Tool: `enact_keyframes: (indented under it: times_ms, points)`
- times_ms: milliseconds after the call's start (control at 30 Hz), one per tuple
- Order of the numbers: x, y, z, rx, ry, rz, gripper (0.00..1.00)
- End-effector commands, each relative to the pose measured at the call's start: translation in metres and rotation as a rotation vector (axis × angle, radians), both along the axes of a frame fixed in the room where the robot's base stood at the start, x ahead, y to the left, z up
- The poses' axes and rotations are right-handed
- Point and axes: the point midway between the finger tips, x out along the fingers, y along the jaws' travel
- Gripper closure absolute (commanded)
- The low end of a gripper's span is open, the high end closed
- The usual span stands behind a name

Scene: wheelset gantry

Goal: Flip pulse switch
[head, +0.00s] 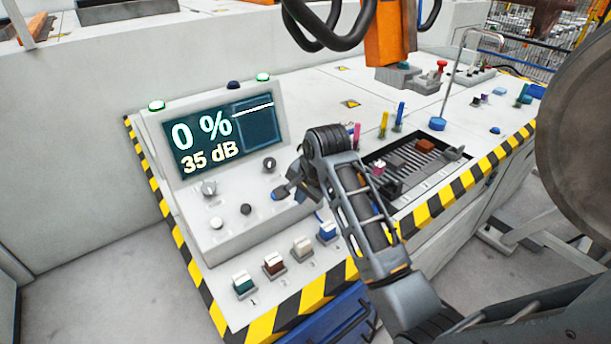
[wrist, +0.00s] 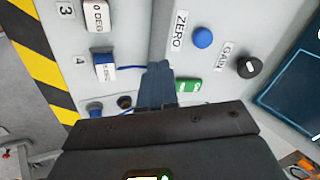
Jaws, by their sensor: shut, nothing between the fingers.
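My gripper (head: 281,192) is shut and empty, low over the right end of the sloped control panel (head: 230,228). In the wrist view its closed fingertips (wrist: 158,68) are in front of the panel, just left of a small green part (wrist: 188,87) with white marks too small to read. I cannot tell whether the fingers touch the panel. No label reading PULSE can be made out. The green part may belong to the pulse switch, but the fingers and gripper body hide the area around it. The blue ZERO button (wrist: 202,38) and black GAIN knob (wrist: 249,67) are clear of the fingers.
The screen (head: 222,136) reads 0 % and 35 dB. Several rocker switches line the front ledge, including the blue-topped one (head: 327,230) beside label 4. An orange post (head: 386,35) stands behind.

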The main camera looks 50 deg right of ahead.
Motion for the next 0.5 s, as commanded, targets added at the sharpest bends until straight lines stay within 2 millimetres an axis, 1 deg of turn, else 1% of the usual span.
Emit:
enact_keyframes:
  times_ms: [33, 200, 300, 400, 500]
  points:
    - [0.008, -0.013, 0.017, 0.018, 0.010, -0.037, 1.00]
    - [0.018, -0.045, 0.060, 0.089, 0.067, -0.154, 1.00]
    - [0.020, -0.059, 0.082, 0.121, 0.095, -0.209, 1.00]
    - [0.021, -0.069, 0.099, 0.145, 0.116, -0.251, 1.00]
    - [0.021, -0.075, 0.110, 0.159, 0.130, -0.275, 1.00]
